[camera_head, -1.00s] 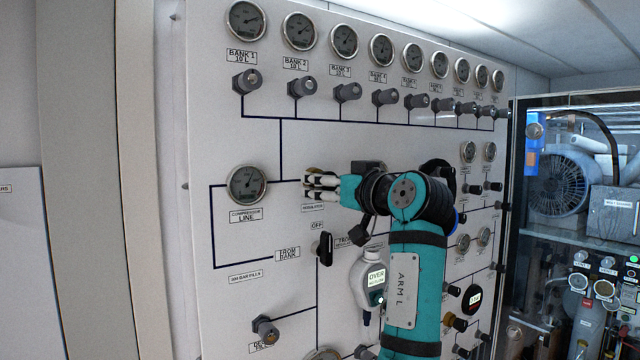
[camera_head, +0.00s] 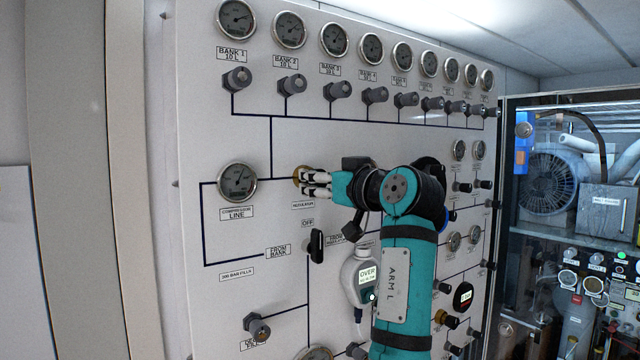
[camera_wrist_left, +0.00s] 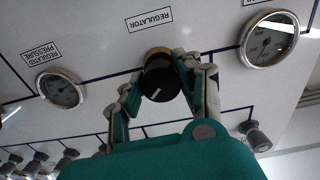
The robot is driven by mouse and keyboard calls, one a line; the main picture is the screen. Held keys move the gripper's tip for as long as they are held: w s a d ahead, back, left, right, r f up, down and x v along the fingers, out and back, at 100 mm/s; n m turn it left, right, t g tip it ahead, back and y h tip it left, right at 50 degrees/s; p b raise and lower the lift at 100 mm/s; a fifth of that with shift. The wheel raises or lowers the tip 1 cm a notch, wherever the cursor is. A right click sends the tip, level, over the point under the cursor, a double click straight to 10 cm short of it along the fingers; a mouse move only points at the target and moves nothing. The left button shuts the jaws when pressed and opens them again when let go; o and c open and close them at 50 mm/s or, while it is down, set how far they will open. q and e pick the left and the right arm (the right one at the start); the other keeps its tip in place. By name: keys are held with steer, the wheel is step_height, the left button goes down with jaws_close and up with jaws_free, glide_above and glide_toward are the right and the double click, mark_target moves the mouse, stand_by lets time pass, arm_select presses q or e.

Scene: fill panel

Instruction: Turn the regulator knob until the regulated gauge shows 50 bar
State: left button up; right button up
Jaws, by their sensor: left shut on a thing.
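The regulator knob is black with a white line, on a brass collar. It shows in the left wrist view (camera_wrist_left: 160,82) under the "REGULATOR" label. In the head view only the brass collar (camera_head: 297,176) shows clearly; fingers cover the rest. My left gripper (camera_head: 311,182) is shut around the knob, with fingers on both sides of it in the wrist view (camera_wrist_left: 157,84). The small regulated pressure gauge (camera_wrist_left: 60,90) is in the wrist view, its reading too small to tell. My arm hides it in the head view. My right gripper is not in view.
The compressor line gauge (camera_head: 237,181) is left of the gripper. A black lever (camera_head: 316,245) and a grey handheld device with a lit screen (camera_head: 362,275) are below. Bank valves (camera_head: 292,85) line the panel above. A glass-fronted compressor cabinet (camera_head: 570,200) stands at right.

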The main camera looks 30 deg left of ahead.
arm_select(q)
steer(key=o, duration=1.2)
steer(key=shift+a, duration=0.1)
steer(key=v, duration=0.7)
steer(key=shift+d, duration=0.3)
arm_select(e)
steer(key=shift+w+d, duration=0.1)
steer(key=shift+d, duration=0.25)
arm_select(q)
steer(key=shift+a, duration=0.1)
stand_by(0.5)
